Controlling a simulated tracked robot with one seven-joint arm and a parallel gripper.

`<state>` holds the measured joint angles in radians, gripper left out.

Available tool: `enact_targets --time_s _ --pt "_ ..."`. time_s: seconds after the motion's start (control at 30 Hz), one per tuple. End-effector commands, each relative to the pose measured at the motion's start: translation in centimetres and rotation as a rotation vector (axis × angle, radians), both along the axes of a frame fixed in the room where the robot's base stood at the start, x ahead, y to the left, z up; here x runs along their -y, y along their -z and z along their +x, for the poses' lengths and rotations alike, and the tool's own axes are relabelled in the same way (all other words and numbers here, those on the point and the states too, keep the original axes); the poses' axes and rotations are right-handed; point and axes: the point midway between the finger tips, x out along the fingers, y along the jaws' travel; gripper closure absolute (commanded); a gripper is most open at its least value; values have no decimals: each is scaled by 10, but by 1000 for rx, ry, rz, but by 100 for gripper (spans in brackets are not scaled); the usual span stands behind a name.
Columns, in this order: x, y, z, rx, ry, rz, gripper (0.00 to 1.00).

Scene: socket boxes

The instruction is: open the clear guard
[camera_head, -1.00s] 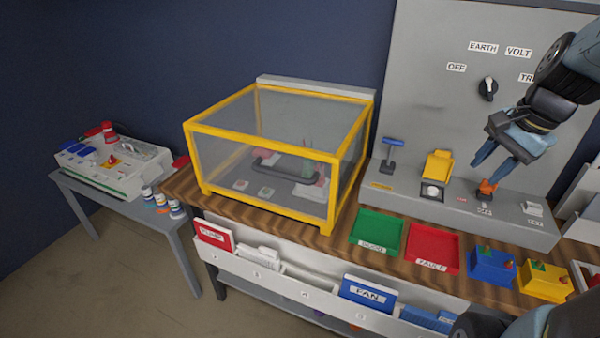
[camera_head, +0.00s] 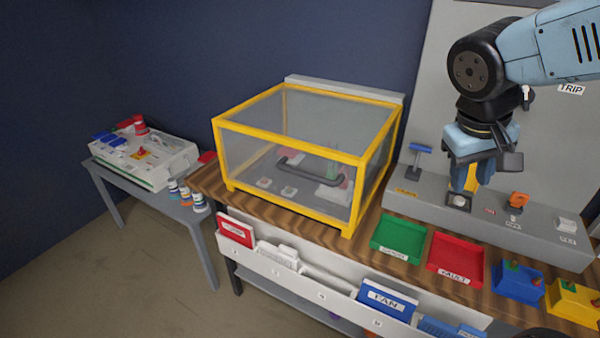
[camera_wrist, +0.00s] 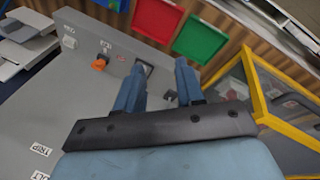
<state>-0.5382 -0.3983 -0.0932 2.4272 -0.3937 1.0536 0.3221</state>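The clear guard (camera_head: 330,120) is a see-through box with a yellow frame on the wooden bench, and it looks closed. A dark bar handle (camera_head: 310,170) shows at its front. In the wrist view, part of the guard's yellow frame (camera_wrist: 255,88) shows at the right. My gripper (camera_head: 472,180) is to the right of the guard, above the grey panel's ledge and apart from the guard. In the wrist view its two blue fingers (camera_wrist: 160,72) stand apart with nothing held between them.
Behind my gripper is a grey panel with a blue-topped lever (camera_head: 421,150) and an orange knob (camera_head: 518,200). Green (camera_head: 398,238) and red (camera_head: 456,259) trays lie in front. A side table (camera_head: 165,200) with a device stands left. The space above the guard is free.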

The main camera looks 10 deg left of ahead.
Motion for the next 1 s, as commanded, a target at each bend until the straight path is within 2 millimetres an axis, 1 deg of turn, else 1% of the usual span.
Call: enact_targets --time_s 0.03,0.17,0.37,0.47,0.6,0.67,0.83,0.97,1.0 --pt "-9 4 4 -11 -33 -35 62" --pt "-28 13 12 -24 -90 -126 62" --pt "-63 25 24 -11 -181 -273 62" --pt "-83 31 28 10 -228 -347 62" --pt "-114 38 32 55 -299 -446 62" --pt "-128 41 33 81 -329 -488 62" --pt "-171 50 30 171 -420 -598 62" --pt "-205 55 24 252 -488 -670 62" --pt "-216 57 21 281 -510 -690 62"
